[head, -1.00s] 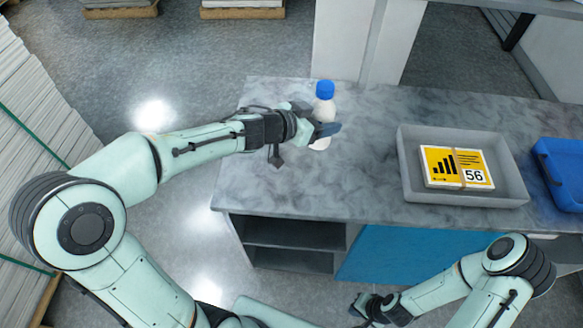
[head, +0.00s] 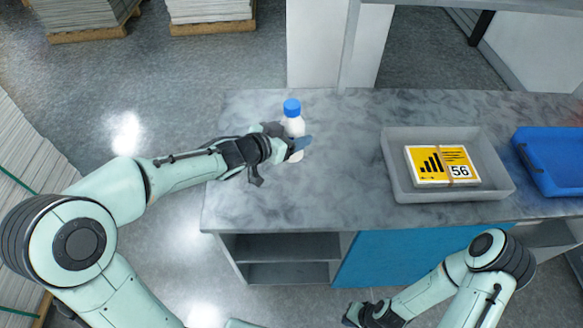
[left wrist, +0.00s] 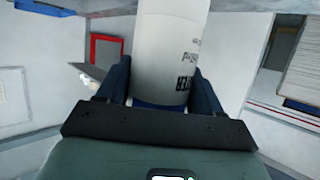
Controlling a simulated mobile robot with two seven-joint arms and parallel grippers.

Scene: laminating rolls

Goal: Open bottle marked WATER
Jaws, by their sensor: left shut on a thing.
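The white bottle (head: 293,126) with a blue cap (head: 292,107) stands upright near the left back part of the grey marbled counter (head: 340,150). My left gripper (head: 299,147) is shut around the bottle's body below the cap. In the left wrist view the white bottle (left wrist: 170,50) stands between the two fingers of my left gripper (left wrist: 163,90), and part of its dark printed lettering shows, ending in "ER". The cap is still on the bottle. My right gripper (head: 362,314) is low at the bottom, in front of the counter and away from the bottle; its jaws are too small to read.
A grey tray (head: 395,165) holding a yellow and white card stack (head: 442,164) marked 56 sits right of the bottle. A blue bin (head: 555,160) is at the far right. The counter between bottle and tray is clear. Open shelves (head: 285,255) are below.

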